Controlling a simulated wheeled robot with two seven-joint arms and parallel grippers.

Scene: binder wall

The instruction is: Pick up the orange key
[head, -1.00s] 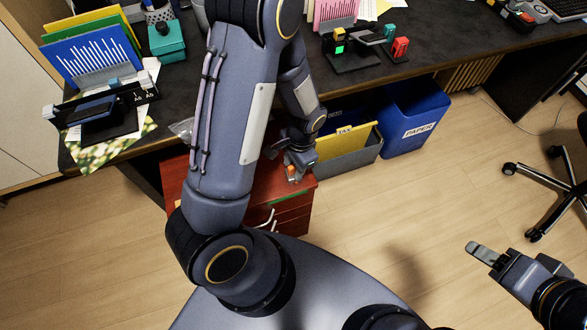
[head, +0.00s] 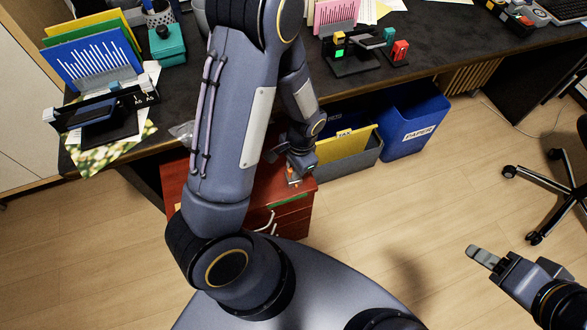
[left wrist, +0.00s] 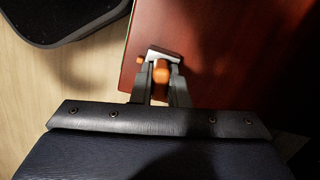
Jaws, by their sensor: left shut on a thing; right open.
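The orange key (left wrist: 161,72) is a small orange piece between the fingertips of my left gripper (left wrist: 156,62) in the left wrist view. The fingers hide part of it. In the head view, my left gripper (head: 296,172) is low over the front of the red cabinet (head: 215,165), with a bit of orange at its tips. It is shut on the orange key; I cannot tell whether the key touches the cabinet top. My right gripper (head: 484,257) is open and empty over the floor at the lower right.
A dark desk (head: 440,40) runs behind the cabinet, with a blue calendar card (head: 92,55) and a teal box (head: 167,42). A grey bin with yellow folders (head: 345,148) and a blue paper bin (head: 415,125) stand right of the cabinet. Open floor lies right.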

